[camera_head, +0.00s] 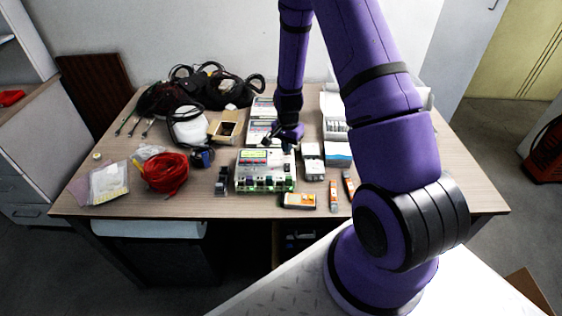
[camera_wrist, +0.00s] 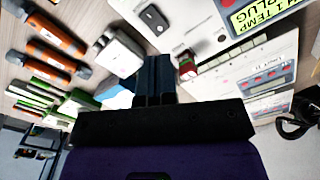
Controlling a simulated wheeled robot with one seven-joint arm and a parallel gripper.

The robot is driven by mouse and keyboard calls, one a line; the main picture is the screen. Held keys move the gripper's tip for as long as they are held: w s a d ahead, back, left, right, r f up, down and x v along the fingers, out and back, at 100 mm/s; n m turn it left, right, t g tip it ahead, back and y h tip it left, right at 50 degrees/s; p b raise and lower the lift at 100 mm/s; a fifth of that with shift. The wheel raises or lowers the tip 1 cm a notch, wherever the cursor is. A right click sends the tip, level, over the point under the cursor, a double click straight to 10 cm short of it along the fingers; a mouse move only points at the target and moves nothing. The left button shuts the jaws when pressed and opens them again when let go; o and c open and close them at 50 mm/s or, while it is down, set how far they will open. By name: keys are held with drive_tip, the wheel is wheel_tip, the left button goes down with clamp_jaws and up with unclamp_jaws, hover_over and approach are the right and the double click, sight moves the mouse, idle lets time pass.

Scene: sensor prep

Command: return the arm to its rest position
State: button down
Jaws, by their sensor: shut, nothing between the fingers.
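My purple arm reaches from the right side of the head view over the table. My gripper (camera_head: 290,146) is above the middle of the table, just behind the grey multi-port device (camera_head: 262,168). In the wrist view my gripper's dark fingers (camera_wrist: 155,72) are together with nothing between them. A white device with a yellow-green display (camera_wrist: 262,14) shows beyond the fingertips at upper right. A small red and black piece (camera_wrist: 187,66) lies just right of the fingers.
A wooden table (camera_head: 120,205) holds a red cable coil (camera_head: 166,173), black bags (camera_head: 225,88), a cardboard box (camera_head: 226,127) and orange tools (camera_head: 299,200). White boxes (camera_head: 312,160) stand right of the gripper.

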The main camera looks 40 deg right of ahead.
drive_tip(key=shift+w+a+r, duration=0.1)
drive_tip(key=shift+w+r, duration=0.05)
drive_tip(key=shift+r, duration=0.3)
drive_tip(key=s+a+r+n+t, duration=0.1)
drive_tip(key=s+a+r+n, duration=0.1)
drive_tip(key=r, duration=0.7)
drive_tip(key=s+a+r+n+t, duration=0.1)
drive_tip(key=a+r+n, duration=0.15)
drive_tip(key=r, duration=0.65)
drive_tip(key=s+a+r+n, duration=0.1)
drive_tip(key=s+a+r, duration=0.15)
drive_tip(key=r, duration=0.65)
drive_tip(key=s+a+r+n+t, duration=0.1)
drive_tip(key=s+a+r+n, duration=0.2)
drive_tip(key=s+r, duration=0.4)
drive_tip(key=s+a+r+n+t, duration=0.2)
drive_tip(key=s+r, duration=0.6)
drive_tip(key=s, duration=0.6)
drive_tip(key=shift+s+a+r+n, duration=0.15)
drive_tip(key=shift+a+n, duration=0.3)
drive_tip(key=shift+n, duration=0.7)
